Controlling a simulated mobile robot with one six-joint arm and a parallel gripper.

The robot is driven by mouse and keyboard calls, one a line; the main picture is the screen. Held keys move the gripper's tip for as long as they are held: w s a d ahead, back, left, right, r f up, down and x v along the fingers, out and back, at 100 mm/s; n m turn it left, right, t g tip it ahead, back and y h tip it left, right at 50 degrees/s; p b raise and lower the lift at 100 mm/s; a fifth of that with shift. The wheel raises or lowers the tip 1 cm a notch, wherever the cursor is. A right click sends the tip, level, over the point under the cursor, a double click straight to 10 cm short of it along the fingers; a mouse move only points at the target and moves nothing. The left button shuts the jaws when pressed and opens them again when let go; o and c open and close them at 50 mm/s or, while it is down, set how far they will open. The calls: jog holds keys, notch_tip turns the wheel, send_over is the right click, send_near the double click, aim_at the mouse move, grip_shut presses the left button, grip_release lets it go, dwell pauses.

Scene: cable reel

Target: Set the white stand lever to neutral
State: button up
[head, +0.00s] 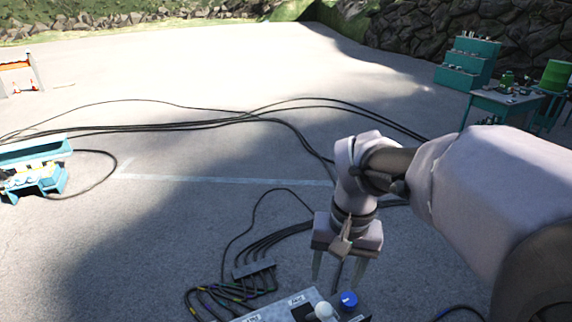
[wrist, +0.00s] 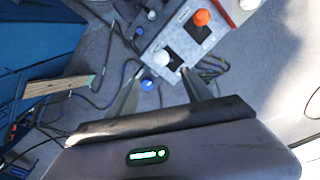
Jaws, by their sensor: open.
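The white stand lever has a round white knob (head: 323,310) on a grey control panel (head: 272,314) at the bottom edge of the head view. In the wrist view the white knob (wrist: 162,57) sits beside a dark slot plate. My gripper (head: 337,283) points down above the panel, fingers apart and empty. In the wrist view the knob lies between and just beyond the fingertips of my gripper (wrist: 161,72); I cannot tell the height gap. The lever's shaft is hidden under its knob, so its tilt is unclear.
A blue knob (head: 348,299) is close beside the white one. An orange knob (wrist: 202,17) stands on the same panel. Black cables (head: 285,240) run over the ground behind it. A teal bench (head: 505,103) stands far right; open pavement lies between.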

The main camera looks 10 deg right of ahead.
send_over(322, 316)
jog(key=w+d, duration=0.1)
notch_tip(322, 316, down, 5)
jog(key=shift+b, duration=0.4)
jog(key=f, duration=1.1)
jog(key=shift+w+a, duration=0.15)
jog(key=shift+w, duration=0.1)
jog(key=shift+w+f, duration=0.1)
jog(key=shift+f, duration=0.4)
grip_shut()
jog(key=shift+r, duration=0.15)
